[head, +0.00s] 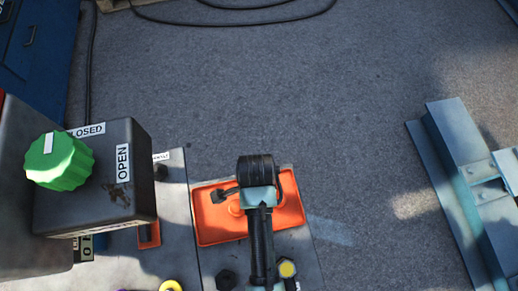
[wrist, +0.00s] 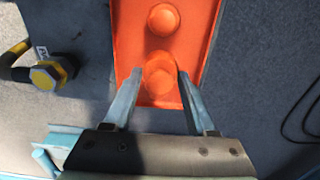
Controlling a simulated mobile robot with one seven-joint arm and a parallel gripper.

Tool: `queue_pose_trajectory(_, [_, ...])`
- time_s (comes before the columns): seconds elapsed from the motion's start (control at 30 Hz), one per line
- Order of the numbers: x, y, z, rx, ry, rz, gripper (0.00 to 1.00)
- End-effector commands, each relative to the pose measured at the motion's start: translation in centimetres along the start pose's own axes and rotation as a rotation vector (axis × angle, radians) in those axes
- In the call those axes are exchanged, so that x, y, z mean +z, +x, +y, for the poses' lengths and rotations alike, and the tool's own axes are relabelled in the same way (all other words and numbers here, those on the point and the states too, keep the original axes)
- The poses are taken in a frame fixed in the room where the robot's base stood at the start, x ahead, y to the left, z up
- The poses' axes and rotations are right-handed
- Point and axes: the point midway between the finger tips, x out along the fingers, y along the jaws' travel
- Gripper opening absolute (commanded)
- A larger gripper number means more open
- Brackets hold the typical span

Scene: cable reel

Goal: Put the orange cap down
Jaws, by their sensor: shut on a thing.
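The orange cap (wrist: 160,78) is round and sits between the two fingers of my gripper (wrist: 160,74) in the wrist view. The fingers are shut on it from both sides. It is over the orange tray (wrist: 205,20); I cannot tell whether it touches the tray floor. A second round orange piece (wrist: 164,18) lies in the tray, just beyond the held cap. In the head view, the tray (head: 213,236) is at lower centre, and my arm hides part of it and most of the cap.
A grey box with a green knob (head: 60,161) and OPEN and CLOSED labels stands left of the tray. A yellow-topped fitting (head: 287,269) is near the tray's front. A blue-grey steel beam (head: 460,170) lies at right. Open floor (head: 270,90) lies beyond.

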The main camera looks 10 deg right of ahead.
Motion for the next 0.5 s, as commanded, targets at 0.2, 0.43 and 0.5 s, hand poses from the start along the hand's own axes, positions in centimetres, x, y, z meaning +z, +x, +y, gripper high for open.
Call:
queue_pose_trajectory(0.2, [0.0,2.8,0.0,-0.001,0.000,0.000,0.00])
queue_pose_trajectory(0.43, [0.0,5.9,0.0,0.001,0.000,0.000,0.00])
queue_pose_trajectory(0.5, [0.0,6.4,0.0,-0.001,0.000,0.000,0.00])
